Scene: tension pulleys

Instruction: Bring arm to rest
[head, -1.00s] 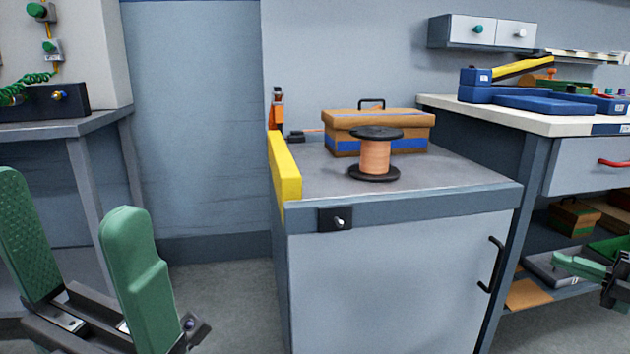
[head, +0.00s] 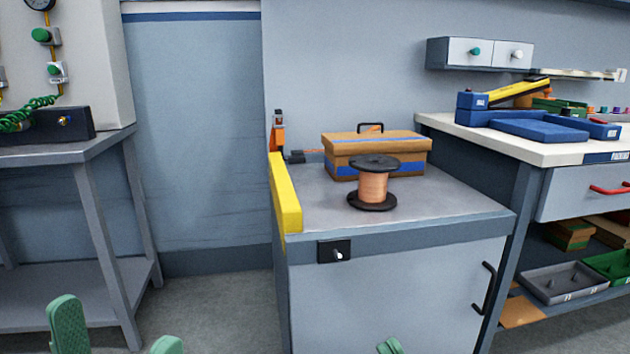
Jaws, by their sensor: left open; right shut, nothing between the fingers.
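My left gripper (head: 117,328) shows at the bottom left of the head view. Only the tops of its two green fingers are visible, spread apart with nothing between them. My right gripper (head: 390,346) shows as a small green fingertip piece at the bottom edge, in front of the grey cabinet (head: 400,285). It is shut and empty. Most of both arms lies below the picture and is hidden.
A copper wire spool (head: 373,186) stands on the cabinet, before a cardboard box (head: 375,156). A yellow bar (head: 285,195) edges the cabinet's left side. A grey table (head: 70,152) is at left, a workbench (head: 530,145) at right. Floor shows between table and cabinet.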

